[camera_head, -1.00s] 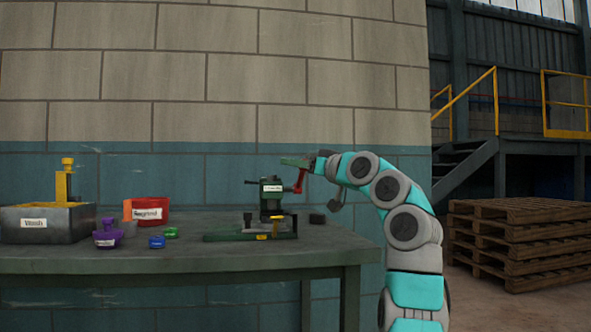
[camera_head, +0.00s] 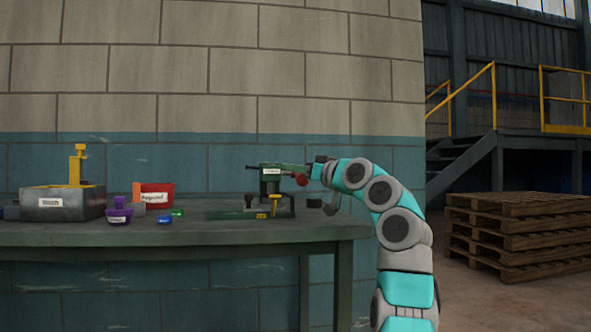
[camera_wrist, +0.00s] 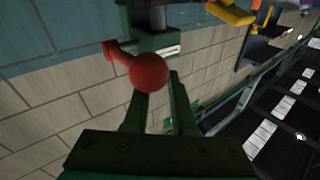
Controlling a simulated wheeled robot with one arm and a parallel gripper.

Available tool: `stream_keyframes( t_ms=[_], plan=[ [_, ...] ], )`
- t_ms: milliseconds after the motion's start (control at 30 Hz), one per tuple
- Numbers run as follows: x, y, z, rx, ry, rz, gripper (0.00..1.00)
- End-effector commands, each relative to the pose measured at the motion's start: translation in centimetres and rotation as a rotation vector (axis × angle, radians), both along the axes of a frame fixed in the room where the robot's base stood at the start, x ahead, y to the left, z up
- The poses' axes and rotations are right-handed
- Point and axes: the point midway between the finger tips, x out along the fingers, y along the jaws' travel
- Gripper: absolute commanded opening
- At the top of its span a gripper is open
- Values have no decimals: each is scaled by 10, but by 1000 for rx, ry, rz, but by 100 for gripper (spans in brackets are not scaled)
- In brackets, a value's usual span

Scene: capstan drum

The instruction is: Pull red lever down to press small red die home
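The small press (camera_head: 271,188) stands on the bench with a white label on its head. Its red lever ends in a round red knob (camera_head: 301,180). In the wrist view the knob (camera_wrist: 149,71) sits at my fingertips, with the red lever arm (camera_wrist: 118,50) running up-left behind it. My gripper (camera_wrist: 158,90) has its dark green fingers apart; the knob covers the left fingertip, and the right fingertip is close beside it. I cannot make out the small red die.
A black puck (camera_head: 314,203) lies right of the press on the bench (camera_head: 150,235). To the left are a purple piece (camera_head: 118,214), blue piece (camera_head: 165,219), green piece (camera_head: 177,212), red labelled bin (camera_head: 160,192) and grey wash tank (camera_head: 62,204). A block wall stands behind.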

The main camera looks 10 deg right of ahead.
Motion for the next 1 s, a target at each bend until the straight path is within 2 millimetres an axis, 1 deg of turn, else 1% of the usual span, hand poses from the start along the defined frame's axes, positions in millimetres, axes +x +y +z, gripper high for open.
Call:
stream_keyframes(
  t_ms=[33,67,367,667,1000],
  plan=[
    [1,-1,-1,0,2,-1,33],
    [1,-1,-1,0,2,-2,36],
    [1,-2,-1,0,2,-4,70],
    [0,-3,-3,0,2,-4,71],
    [-11,-15,-17,1,1,-5,71]
  ],
)
